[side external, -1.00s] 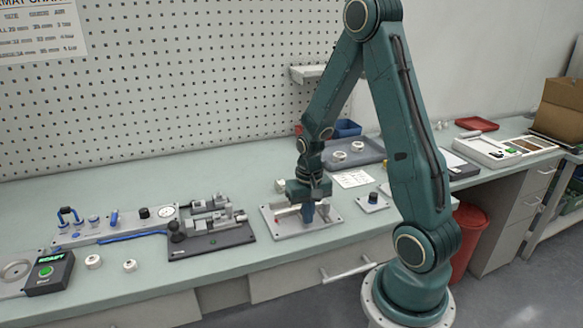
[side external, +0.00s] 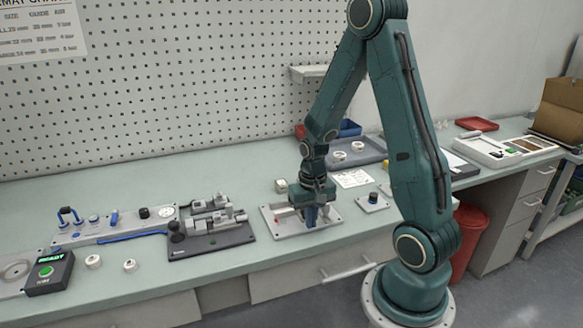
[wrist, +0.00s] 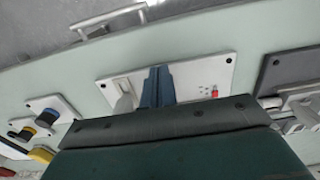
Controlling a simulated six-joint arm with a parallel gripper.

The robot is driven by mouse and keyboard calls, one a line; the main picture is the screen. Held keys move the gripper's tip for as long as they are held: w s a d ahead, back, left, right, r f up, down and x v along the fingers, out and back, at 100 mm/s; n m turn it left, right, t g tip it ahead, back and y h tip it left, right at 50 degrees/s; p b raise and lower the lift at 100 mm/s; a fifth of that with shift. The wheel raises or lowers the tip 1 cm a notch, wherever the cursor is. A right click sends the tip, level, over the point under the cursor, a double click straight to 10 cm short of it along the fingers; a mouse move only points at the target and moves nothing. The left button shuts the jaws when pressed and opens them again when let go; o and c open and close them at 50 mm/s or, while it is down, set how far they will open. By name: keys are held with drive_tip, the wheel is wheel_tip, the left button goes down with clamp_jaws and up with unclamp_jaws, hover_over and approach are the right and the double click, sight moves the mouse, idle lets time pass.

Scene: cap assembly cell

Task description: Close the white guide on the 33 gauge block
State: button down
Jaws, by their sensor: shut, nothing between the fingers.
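A light grey plate (side external: 275,226) lies on the bench in the side external view, under my gripper (side external: 311,222). The plate also shows in the wrist view (wrist: 190,76). My gripper's blue fingers (wrist: 158,88) are shut and empty, low over the plate. A pale upright piece (wrist: 125,95), likely the white guide, stands close beside the fingers in the wrist view. I cannot tell whether they touch. A small red part (wrist: 214,92) is at the plate's other end, with small marks near it. The 33 gauge block cannot be made out; my gripper hides part of the plate.
A dark fixture (side external: 215,240) with grey clamps stands left of the plate. A small plate with a dark knob (side external: 373,199) is to the right. A grey tray (side external: 372,150) with white rings lies behind. White rings (side external: 129,265) lie at the front left.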

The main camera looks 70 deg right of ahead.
drive_tip(key=shift+r, duration=0.15)
wheel_tip(320, 180, up, 7)
idle(0.9)
drive_tip(key=s+a+r+n+t, duration=0.2)
drive_tip(key=s+a+r+n, duration=0.2)
drive_tip(key=a+r, duration=0.4)
drive_tip(key=s+a+r+n+t, duration=0.3)
drive_tip(key=s+a+r+n, duration=0.1)
drive_tip(key=a+r, duration=0.4)
drive_tip(key=shift+r+n+t, duration=0.15)
drive_tip(key=shift+n+t, duration=0.15)
drive_tip(key=shift+n, duration=0.2)
idle(0.9)
